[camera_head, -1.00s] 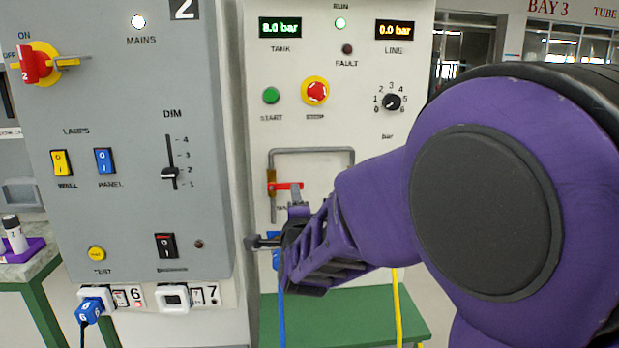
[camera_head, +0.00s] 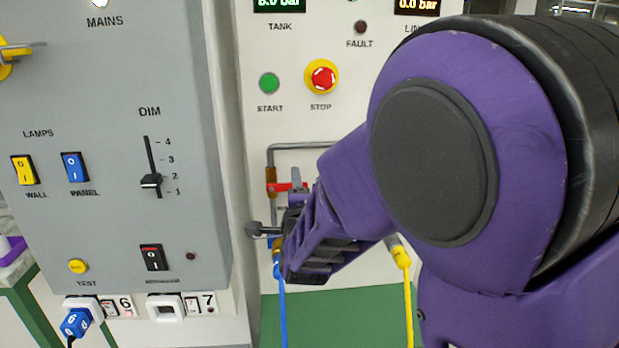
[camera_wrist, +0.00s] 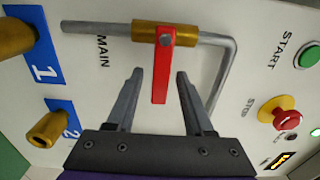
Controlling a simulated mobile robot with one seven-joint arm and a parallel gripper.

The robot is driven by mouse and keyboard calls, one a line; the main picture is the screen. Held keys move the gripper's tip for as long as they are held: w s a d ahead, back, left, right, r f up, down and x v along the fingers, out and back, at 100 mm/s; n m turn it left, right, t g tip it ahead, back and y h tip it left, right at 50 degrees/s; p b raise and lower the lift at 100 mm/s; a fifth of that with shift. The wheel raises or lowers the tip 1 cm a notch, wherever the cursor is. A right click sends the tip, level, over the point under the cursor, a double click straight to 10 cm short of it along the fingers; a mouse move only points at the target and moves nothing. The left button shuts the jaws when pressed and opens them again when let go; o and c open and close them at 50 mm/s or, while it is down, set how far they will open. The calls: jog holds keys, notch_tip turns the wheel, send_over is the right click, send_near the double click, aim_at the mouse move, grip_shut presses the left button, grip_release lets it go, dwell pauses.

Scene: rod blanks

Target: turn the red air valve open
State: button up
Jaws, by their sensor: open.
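The red valve handle (camera_wrist: 161,75) is a flat lever on a brass valve body (camera_wrist: 165,39) in a grey pipe. It stands crosswise to the pipe. In the head view the red handle (camera_head: 279,187) points right from the brass body, its right end partly hidden by my gripper (camera_head: 297,182). In the wrist view my gripper (camera_wrist: 160,74) is open, with one finger on each side of the handle's free end. Gaps show on both sides. I cannot tell how deep the fingertips reach past the handle.
Brass outlets labelled 1 (camera_wrist: 14,38) and 2 (camera_wrist: 46,129) sit close to the valve. The red stop button (camera_wrist: 287,113) and green start button (camera_wrist: 308,57) lie on the same panel. A blue hose (camera_head: 282,310) and yellow hose (camera_head: 408,300) hang below. A grey cabinet (camera_head: 110,130) stands left.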

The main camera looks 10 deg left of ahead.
dwell(0.3)
grip_shut()
dwell(1.3)
